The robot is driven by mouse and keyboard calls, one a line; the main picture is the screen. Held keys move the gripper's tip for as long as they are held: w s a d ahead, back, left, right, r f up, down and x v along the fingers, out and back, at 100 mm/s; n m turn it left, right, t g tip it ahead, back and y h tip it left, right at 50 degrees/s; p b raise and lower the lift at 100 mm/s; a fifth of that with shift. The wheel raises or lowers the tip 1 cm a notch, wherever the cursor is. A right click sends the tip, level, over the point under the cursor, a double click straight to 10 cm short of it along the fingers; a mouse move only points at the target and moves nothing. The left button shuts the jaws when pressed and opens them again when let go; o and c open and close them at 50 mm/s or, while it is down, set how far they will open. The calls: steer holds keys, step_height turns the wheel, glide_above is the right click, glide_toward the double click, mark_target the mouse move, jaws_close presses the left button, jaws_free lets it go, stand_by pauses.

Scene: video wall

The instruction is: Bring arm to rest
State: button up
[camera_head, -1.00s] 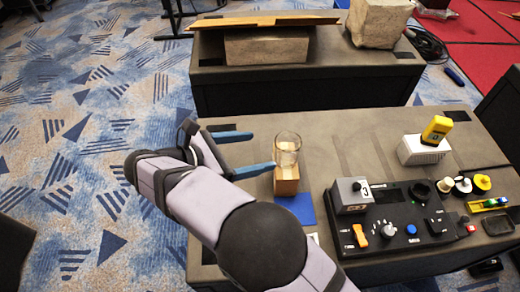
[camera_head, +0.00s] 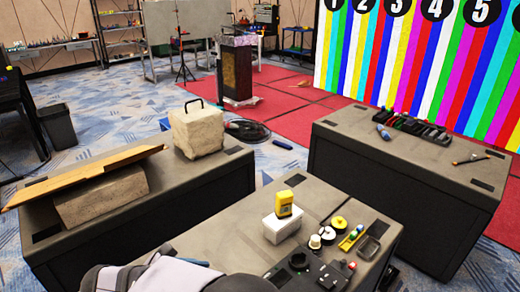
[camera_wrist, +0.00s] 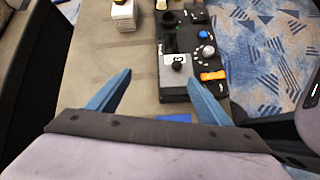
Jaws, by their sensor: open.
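My gripper (camera_wrist: 159,78) shows in the wrist view with its two blue fingers spread wide apart and nothing between them. The fingers point over the near table (camera_wrist: 90,55), toward a black control panel (camera_wrist: 180,62). Part of a blue mat (camera_wrist: 173,117) shows between the fingers in the wrist view.
A yellow device (camera_head: 284,203) stands on a white block (camera_head: 281,226). Right of it are several small round items and the control panel (camera_head: 305,268). A left table (camera_head: 205,180) carries stone blocks and a board. A right table (camera_head: 390,160) holds a tool tray.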

steer(key=w+d+m+g+p, duration=0.1)
steer(key=d+m+g, duration=0.35)
steer(key=d, duration=0.55)
steer(key=s+d+m+g+y+p, duration=0.1)
steer(key=s+d+m+y+p, duration=0.1)
steer(key=s+d+m, duration=0.3)
steer(key=s+d+m+g+y+p, duration=0.1)
steer(key=s+d+m+y, duration=0.3)
steer(key=d+m, duration=1)
steer(key=shift+s+m+y+p, duration=0.3)
steer(key=shift+s+m+p, duration=0.15)
steer(key=shift+s+p, duration=0.3)
steer(key=shift+w, duration=0.1)
